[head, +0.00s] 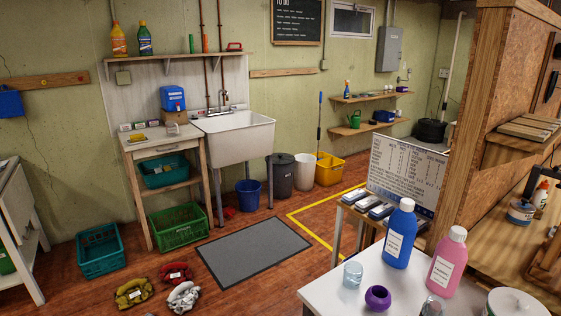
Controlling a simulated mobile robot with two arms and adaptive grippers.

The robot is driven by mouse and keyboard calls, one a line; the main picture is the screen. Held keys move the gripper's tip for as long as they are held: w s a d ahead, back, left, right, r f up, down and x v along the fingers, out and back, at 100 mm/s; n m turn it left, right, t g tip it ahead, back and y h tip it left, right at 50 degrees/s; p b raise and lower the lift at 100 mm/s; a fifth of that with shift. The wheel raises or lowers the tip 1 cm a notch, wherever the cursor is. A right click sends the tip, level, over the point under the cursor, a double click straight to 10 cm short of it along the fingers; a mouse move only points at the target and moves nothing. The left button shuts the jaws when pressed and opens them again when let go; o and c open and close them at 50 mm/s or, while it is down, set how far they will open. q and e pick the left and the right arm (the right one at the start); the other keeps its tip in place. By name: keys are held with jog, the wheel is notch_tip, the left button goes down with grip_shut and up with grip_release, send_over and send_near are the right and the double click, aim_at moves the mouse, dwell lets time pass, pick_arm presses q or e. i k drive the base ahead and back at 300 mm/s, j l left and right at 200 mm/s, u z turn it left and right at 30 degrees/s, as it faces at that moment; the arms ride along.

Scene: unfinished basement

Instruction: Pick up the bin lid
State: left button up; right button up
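A dark grey bin (281,180) stands on the floor against the back wall, just right of the utility sink. Its top (281,159) looks dark, and at this distance I cannot tell for sure whether that is a separate lid. A white bin (304,172) stands to its right, and I cannot make out a lid on it. Neither of my grippers is in view.
A grey mat (252,250) lies on open floor before the sink (235,138). Telephones (134,292) and crates (178,228) occupy the left floor. A yellow bucket (329,170) stands beside the white bin. A near table (335,295) holds bottles at right.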

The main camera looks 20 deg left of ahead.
aim_at(278, 159)
jog(key=i+j+u, duration=0.2)
jog(key=j, duration=0.25)
jog(key=i+j+u, duration=0.2)
jog(key=j, duration=0.25)
jog(key=i+j, duration=0.3)
jog(key=i, duration=0.25)
jog(key=i+j, duration=0.35)
jog(key=i, duration=0.25)
jog(key=i+j+z, duration=0.1)
jog(key=i+j, duration=0.2)
jog(key=i, duration=0.25)
jog(key=i+z, duration=0.35)
jog(key=i, duration=2.1)
jog(key=l, duration=0.1)
